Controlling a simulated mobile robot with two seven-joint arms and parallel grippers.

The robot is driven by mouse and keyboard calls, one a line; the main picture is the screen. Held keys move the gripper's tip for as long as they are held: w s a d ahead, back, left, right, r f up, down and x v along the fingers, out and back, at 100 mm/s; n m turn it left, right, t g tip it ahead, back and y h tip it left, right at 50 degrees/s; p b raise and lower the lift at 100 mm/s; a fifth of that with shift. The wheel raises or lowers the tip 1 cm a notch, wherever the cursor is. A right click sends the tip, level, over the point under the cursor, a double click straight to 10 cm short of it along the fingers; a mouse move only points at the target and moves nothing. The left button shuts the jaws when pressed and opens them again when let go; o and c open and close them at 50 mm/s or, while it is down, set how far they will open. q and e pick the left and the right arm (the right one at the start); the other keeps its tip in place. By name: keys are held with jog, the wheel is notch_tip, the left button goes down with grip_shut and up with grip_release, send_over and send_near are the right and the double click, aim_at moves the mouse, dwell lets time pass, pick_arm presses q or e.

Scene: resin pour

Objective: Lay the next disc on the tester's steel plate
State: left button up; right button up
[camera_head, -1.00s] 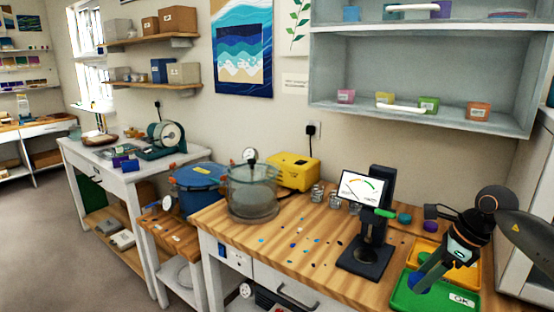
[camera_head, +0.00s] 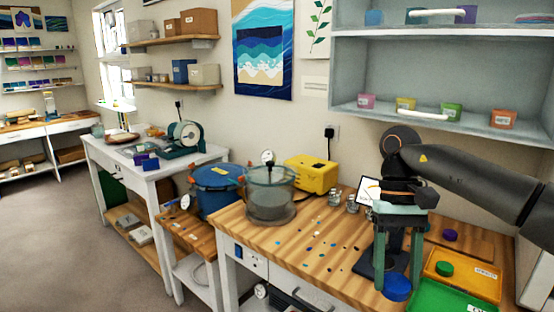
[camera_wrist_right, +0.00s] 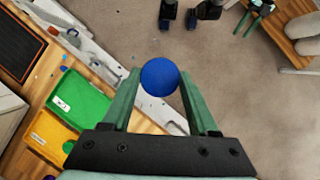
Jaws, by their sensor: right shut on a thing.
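My right gripper (camera_head: 398,285) points down in front of the tester (camera_head: 366,268), its green fingers shut on a blue disc (camera_head: 397,291). In the right wrist view the blue disc (camera_wrist_right: 160,77) sits between the fingertips. The disc is in the air, near the tester's front right. My arm and gripper cover most of the tester, and its steel plate is hidden. A green disc (camera_head: 444,269) lies in the orange tray (camera_head: 478,284). A purple disc (camera_head: 450,235) lies behind it. What looks like my left gripper (camera_wrist_right: 258,10) shows small at the wrist view's top edge.
The green tray (camera_head: 428,294) is at the front right. A clear pot (camera_head: 270,197) and a yellow case (camera_head: 311,172) stand at the back left. Small metal jars (camera_head: 335,197) stand behind the tester. Coloured specks dot the otherwise clear bench middle (camera_head: 305,237).

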jog(key=shift+s+a+r+n, duration=0.1)
jog(key=shift+s+n, duration=0.05)
jog(key=shift+n, duration=0.15)
jog(key=x, duration=0.8)
jog(key=shift+d, duration=0.35)
jog(key=s+f, duration=0.5)
jog(key=shift+s+a+f, duration=0.15)
jog(key=shift+s+f, duration=0.05)
jog(key=shift+s, duration=0.05)
jog(key=shift+s+a+f, duration=0.15)
jog(key=shift+s+f, duration=0.2)
jog(key=shift+s, duration=0.05)
jog(key=shift+w+r, duration=0.1)
